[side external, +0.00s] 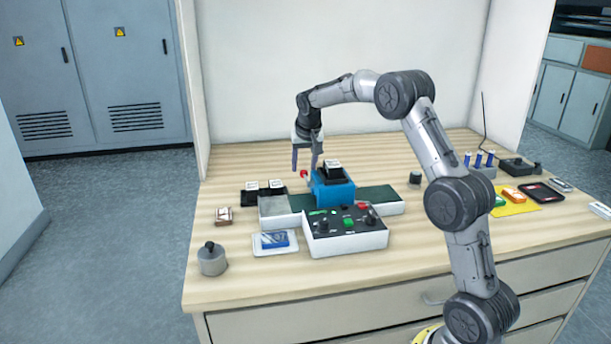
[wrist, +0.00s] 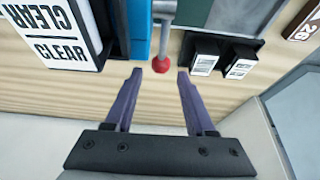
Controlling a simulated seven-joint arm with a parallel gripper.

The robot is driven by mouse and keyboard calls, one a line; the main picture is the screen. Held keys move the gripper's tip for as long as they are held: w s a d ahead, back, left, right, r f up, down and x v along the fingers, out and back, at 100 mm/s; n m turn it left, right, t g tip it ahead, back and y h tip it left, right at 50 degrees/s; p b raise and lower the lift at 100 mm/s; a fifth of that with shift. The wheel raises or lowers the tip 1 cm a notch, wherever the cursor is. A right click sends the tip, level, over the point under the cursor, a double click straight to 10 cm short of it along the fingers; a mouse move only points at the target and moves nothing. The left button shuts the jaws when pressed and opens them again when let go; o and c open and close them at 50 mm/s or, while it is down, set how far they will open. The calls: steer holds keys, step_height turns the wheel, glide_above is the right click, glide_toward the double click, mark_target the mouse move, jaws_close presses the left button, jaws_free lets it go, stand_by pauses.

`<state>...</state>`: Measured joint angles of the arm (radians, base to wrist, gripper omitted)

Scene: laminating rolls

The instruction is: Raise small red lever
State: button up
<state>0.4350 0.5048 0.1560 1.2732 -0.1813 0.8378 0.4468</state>
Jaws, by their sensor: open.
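The small red lever shows in the side view as a red knob (side external: 304,173) at the left side of the blue laminating machine (side external: 332,192). In the wrist view the red knob (wrist: 161,65) sits at the end of a grey metal rod, beside the machine's blue body (wrist: 141,28). My gripper (side external: 304,167) is open above the left side of the machine, pointing down. In the wrist view my gripper's purple fingertips (wrist: 160,74) are on either side of the knob, with gaps on both sides. I cannot tell from these views whether the fingers are level with it.
A block labelled CLEAR (wrist: 60,35) is close to the left finger in the wrist view. A black holder with white-labelled pieces (side external: 264,193) stands left of the machine. A control box (side external: 345,237) with buttons stands in front.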

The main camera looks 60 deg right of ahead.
mark_target(304, 172)
steer(key=shift+f, duration=1.65)
steer(key=shift+c, duration=0.2)
steer(key=shift+f, duration=0.1)
steer(key=c, duration=0.7)
steer(key=shift+r, duration=2.75)
steer(key=o, duration=0.7)
steer(key=shift+f, duration=0.15)
steer(key=shift+o, duration=0.2)
